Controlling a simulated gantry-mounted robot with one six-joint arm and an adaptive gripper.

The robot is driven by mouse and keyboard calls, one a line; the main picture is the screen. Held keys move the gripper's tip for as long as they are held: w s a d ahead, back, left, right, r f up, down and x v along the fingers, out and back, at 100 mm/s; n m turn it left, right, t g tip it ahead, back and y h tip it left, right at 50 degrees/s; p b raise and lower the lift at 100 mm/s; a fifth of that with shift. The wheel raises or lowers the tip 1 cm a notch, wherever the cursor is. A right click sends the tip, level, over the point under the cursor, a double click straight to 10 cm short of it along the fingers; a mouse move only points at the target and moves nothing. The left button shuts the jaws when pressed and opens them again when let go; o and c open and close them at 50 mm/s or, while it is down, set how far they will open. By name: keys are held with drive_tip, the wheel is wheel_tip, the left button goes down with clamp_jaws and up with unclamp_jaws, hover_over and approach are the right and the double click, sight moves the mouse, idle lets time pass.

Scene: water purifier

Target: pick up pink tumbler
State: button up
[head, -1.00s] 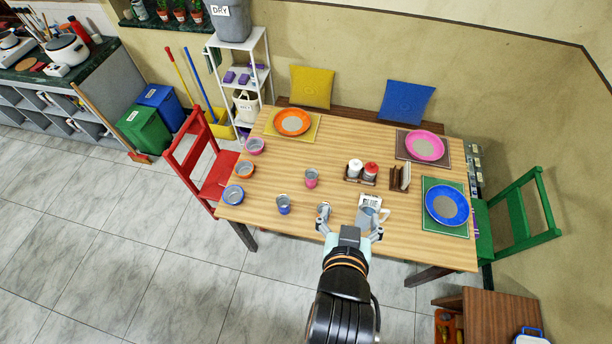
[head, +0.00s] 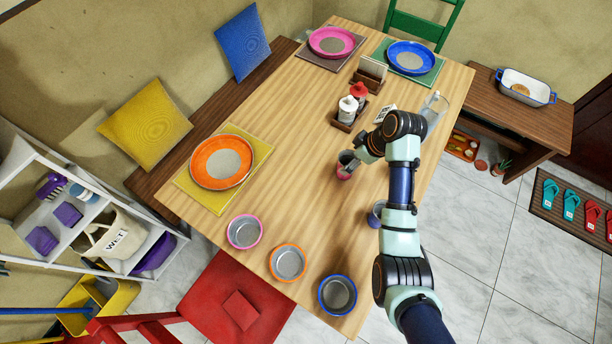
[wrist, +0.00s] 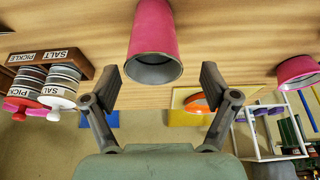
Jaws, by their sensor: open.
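The pink tumbler (head: 344,172) stands upright on the wooden table, partly covered by my gripper (head: 350,161) in the head view. In the wrist view the pink tumbler (wrist: 153,40) appears upside down, its grey open mouth toward the palm. My gripper (wrist: 160,82) is open, with one finger on each side of the tumbler's mouth. A visible gap shows on both sides, so the fingers do not appear to touch it.
A blue tumbler (head: 377,212) stands near the table's front edge, partly behind my arm. The shaker caddy (head: 348,112) and a clear pitcher (head: 434,108) stand farther along. Pink (head: 245,231), orange (head: 288,262) and blue (head: 337,294) bowls line the near end. Bare tabletop lies left of the tumbler.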

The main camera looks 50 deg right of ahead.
drive_tip(key=shift+d+f+b, duration=0.2)
drive_tip(key=shift+d+f, duration=0.1)
drive_tip(key=shift+f, duration=0.25)
drive_tip(key=shift+d+f+b, duration=0.2)
drive_tip(key=shift+d+f, duration=0.05)
drive_tip(key=shift+f, duration=0.25)
drive_tip(key=shift+w+a+f, duration=0.1)
drive_tip(key=b+x, duration=0.2)
drive_tip(key=x, duration=0.3)
drive_tip(key=shift+a+f+b, duration=0.1)
drive_tip(key=shift+b, duration=0.2)
drive_tip(key=c, duration=1)
